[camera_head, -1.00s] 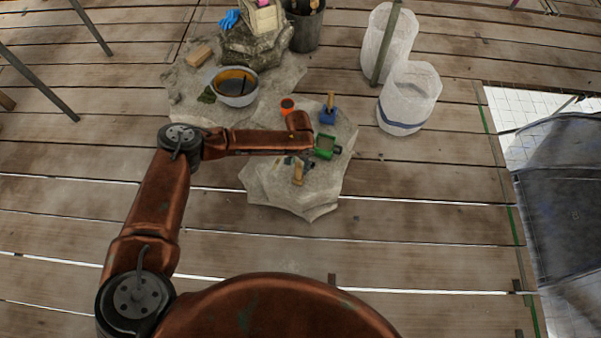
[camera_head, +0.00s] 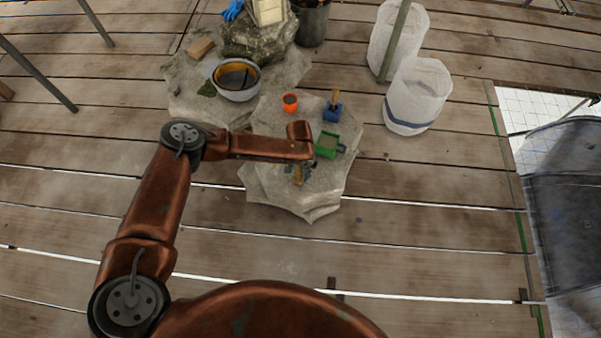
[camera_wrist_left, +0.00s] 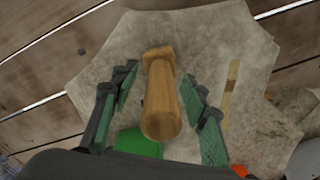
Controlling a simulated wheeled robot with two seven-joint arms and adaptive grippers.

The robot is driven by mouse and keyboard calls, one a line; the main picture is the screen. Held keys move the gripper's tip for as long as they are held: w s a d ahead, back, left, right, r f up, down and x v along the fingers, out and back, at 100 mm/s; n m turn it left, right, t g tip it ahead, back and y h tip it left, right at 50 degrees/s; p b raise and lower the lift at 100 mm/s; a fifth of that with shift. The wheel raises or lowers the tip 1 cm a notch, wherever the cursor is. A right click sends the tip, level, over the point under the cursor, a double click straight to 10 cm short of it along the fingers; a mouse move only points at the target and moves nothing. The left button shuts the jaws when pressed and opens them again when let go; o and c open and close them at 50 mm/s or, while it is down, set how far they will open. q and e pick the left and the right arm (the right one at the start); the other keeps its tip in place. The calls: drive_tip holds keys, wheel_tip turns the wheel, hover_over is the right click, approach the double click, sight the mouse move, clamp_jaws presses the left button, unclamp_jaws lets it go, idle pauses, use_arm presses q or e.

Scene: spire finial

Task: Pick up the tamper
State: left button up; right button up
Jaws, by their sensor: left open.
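The tamper (camera_wrist_left: 160,98), a pale wooden piece with a round handle and a blockier end, is over the stone slab in the left wrist view. Its round end faces the camera. In the head view only a small part of the tamper (camera_head: 298,178) shows below my left gripper (camera_head: 300,166). In the left wrist view my left gripper (camera_wrist_left: 160,97) is open, with one finger on each side of the handle. A gap shows on both sides, so the fingers appear apart from it. My right gripper is in neither view.
The stone slab (camera_head: 265,188) also bears a green box (camera_head: 327,146), a blue block with a wooden handle (camera_head: 332,112) and an orange cup (camera_head: 290,103). A bowl (camera_head: 237,94) stands further back. White sacks (camera_head: 416,95) stand right. Plank floor in front is clear.

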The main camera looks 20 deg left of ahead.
use_arm(q)
drive_tip(key=shift+f, duration=0.15)
drive_tip(key=shift+c, duration=0.7)
clamp_jaws()
